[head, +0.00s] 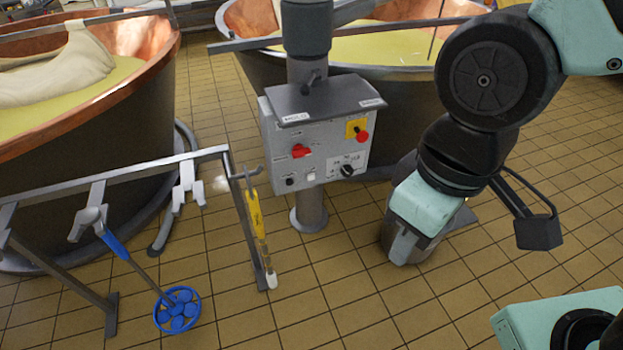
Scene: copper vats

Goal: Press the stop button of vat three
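A grey control box (318,142) with a sloped hood hangs on a post in front of the back vat (252,68). A red button on a yellow plate (361,133) is at its upper right. A red knob (301,151) is at its middle left. A black knob (347,171) and a small white button (311,178) are lower down. The small labels are unreadable, so I cannot tell the vat number. My gripper (402,245) points down at the right of the box, apart from it. Its fingers do not show clearly enough to tell open or shut.
Another copper vat (140,105) with cloth and yellow liquid stands at the left. A metal rack (130,177) before it holds a blue-ended tool (177,310) and a yellow-handled tool (255,215), close to the box's left. Tiled floor (330,305) in front is clear.

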